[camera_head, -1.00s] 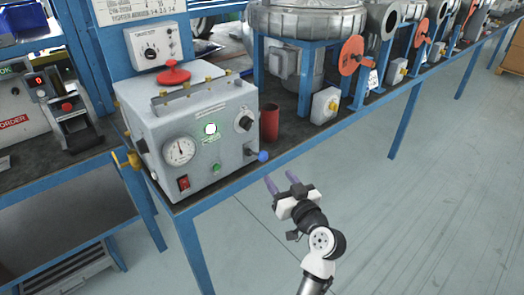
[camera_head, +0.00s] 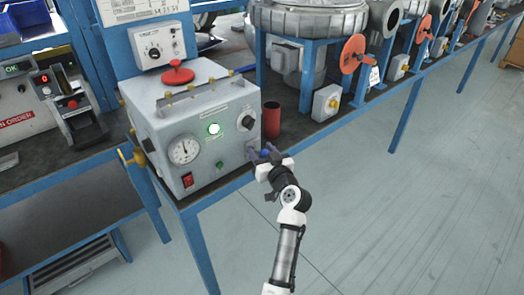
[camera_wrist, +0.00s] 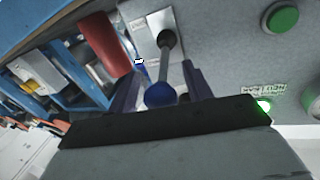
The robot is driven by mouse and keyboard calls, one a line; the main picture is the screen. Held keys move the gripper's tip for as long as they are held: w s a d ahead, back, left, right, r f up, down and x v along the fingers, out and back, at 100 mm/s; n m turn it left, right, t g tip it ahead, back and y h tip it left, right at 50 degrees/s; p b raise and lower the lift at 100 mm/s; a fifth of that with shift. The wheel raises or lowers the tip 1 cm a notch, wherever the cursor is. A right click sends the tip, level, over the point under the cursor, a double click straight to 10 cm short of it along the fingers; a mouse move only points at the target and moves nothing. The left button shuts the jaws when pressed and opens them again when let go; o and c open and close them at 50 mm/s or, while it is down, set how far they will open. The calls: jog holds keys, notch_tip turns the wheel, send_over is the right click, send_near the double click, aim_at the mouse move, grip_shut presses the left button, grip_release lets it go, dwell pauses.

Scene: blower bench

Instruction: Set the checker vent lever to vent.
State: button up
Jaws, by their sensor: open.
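The checker (camera_head: 195,130) is a grey box on the bench with a gauge, a lit lamp and a red switch on its front. Its vent lever, a metal rod with a blue ball (camera_wrist: 161,95), sticks out from a pale plate (camera_wrist: 153,32) in the wrist view. In the head view the blue ball (camera_head: 264,153) shows small at the box's lower right. My gripper (camera_head: 262,155) is at the lever. In the wrist view its purple fingers (camera_wrist: 161,88) are open, one on each side of the rod and ball, with gaps visible. Which position the lever marks is unreadable.
A green button (camera_wrist: 283,18) is on the panel near the lever. A dark red cylinder (camera_head: 271,119) stands on the bench just right of the checker. Blowers on blue frames stand further right. The floor (camera_head: 400,210) before the bench is clear.

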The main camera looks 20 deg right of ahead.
jog(key=shift+c, duration=0.3)
grip_shut()
jog(key=shift+f+b, duration=0.15)
jog(key=shift+b, duration=0.15)
